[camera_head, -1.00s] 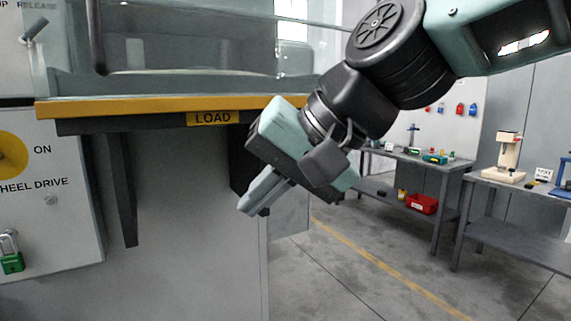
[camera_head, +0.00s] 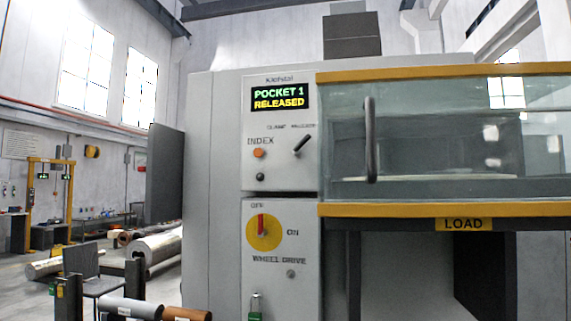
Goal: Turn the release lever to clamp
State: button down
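The release lever (camera_head: 302,144) is a short dark handle on the upper control panel (camera_head: 275,175) of the grey machine. Its tip tilts up and to the right, toward the right-hand label, which seems to read RELEASE. The label CLAMP stands to its upper left. The display (camera_head: 279,97) above it reads POCKET 1 RELEASED. My gripper is not in view, so its distance from the lever cannot be told.
An orange INDEX button (camera_head: 259,153) is left of the lever. Below are a red and yellow wheel drive switch (camera_head: 264,232) and a green padlock (camera_head: 255,307). A glazed guard with a dark handle (camera_head: 370,140) is to the right. Bar stock (camera_head: 160,245) lies at left.

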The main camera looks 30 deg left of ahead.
aim_at(295, 151)
jog(key=u, duration=1.2)
